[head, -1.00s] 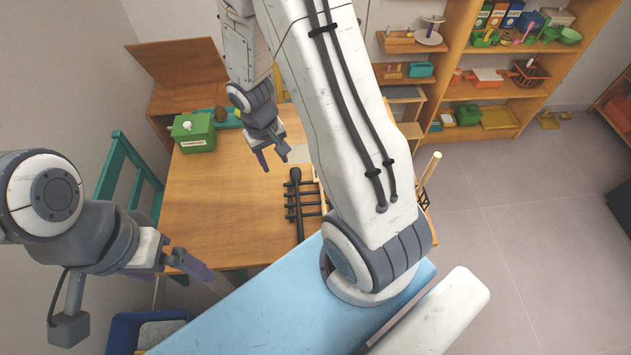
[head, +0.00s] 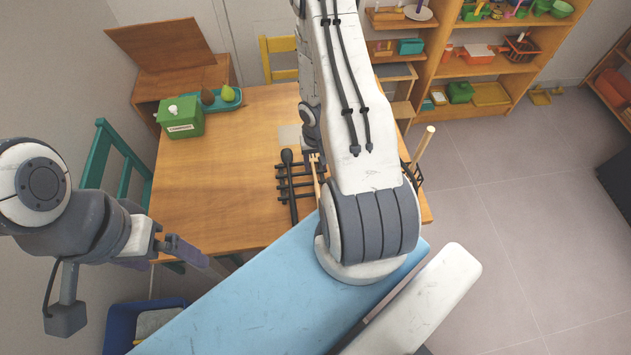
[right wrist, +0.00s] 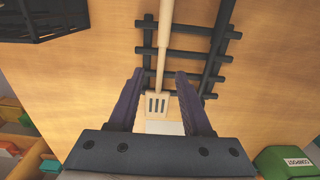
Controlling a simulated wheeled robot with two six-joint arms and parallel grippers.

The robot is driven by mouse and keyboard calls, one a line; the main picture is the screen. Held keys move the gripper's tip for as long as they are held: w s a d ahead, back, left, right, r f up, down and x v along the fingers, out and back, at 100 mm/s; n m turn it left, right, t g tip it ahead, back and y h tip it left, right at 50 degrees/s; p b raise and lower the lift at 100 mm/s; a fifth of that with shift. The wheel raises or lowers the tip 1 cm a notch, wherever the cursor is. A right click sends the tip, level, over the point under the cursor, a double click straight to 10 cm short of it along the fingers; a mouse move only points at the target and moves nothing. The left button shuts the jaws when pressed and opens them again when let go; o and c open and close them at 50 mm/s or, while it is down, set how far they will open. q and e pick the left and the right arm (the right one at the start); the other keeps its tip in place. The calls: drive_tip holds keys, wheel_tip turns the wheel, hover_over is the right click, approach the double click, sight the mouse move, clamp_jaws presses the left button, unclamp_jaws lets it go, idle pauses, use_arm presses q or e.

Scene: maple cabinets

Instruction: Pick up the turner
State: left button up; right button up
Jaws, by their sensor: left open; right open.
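The turner (right wrist: 158,100) is pale wood with a slotted head and a long handle. It lies along a black rack (right wrist: 206,52) of bars on the table. In the head view only a strip of the turner (head: 315,168) shows beside my right arm. My right gripper (right wrist: 160,74) is open and empty, its two fingers on either side of the turner's head in the right wrist view; I cannot tell how far above it they are. In the head view the right gripper is hidden behind its arm. My left gripper (head: 172,254) is open at the table's near left corner, away from the turner.
A black long-handled utensil (head: 289,185) lies on the rack. A green compost box (head: 180,118) and a teal tray (head: 222,100) stand at the table's far left. A black basket (right wrist: 45,15) is near the turner's handle.

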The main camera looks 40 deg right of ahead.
sight(315, 177)
drive_tip(key=shift+w+f+b, duration=0.1)
drive_tip(key=shift+f+b, duration=2.45)
drive_tip(key=shift+f, duration=0.25)
drive_tip(key=shift+r, duration=0.1)
clamp_jaws()
